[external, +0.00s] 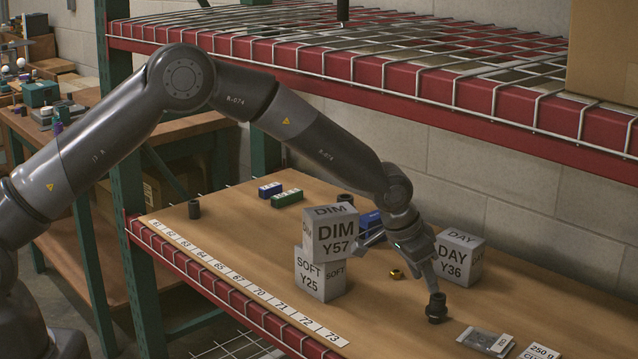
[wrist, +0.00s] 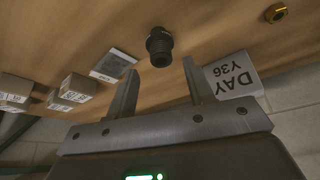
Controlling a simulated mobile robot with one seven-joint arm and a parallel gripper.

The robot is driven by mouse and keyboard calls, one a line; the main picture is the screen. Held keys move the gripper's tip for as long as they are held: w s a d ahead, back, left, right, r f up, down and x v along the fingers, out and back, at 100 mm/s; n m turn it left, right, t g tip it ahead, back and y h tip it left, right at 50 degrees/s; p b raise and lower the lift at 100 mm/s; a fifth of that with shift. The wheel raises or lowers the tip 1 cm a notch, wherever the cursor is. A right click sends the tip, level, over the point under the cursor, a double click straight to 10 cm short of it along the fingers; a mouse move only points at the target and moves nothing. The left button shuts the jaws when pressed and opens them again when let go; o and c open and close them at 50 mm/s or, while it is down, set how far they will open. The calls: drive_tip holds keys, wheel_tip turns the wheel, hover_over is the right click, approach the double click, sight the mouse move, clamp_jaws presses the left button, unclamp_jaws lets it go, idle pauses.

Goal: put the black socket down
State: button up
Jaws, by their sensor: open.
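The black socket (external: 436,307) stands upright on the wooden shelf board, just below my gripper (external: 432,282). In the wrist view the socket (wrist: 159,46) shows between and beyond the two spread fingertips (wrist: 160,76), with the board behind it. My gripper is open and nothing shows held in it. In the external view the fingertips are close to the socket's top; whether they touch it I cannot tell.
The DAY Y36 box (external: 459,257) stands close behind my gripper. The DIM Y57 box (external: 331,232) sits on the SOFT Y25 box (external: 319,276) at left. A brass ring (external: 395,274) lies between. A flat packet (external: 485,340) lies front right. A red-edged upper shelf (external: 400,85) hangs above.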

drive_tip(key=s+a, duration=0.3)
drive_tip(key=a, duration=0.7)
drive_tip(key=shift+s, duration=0.25)
drive_tip(key=shift+a+f, duration=0.1)
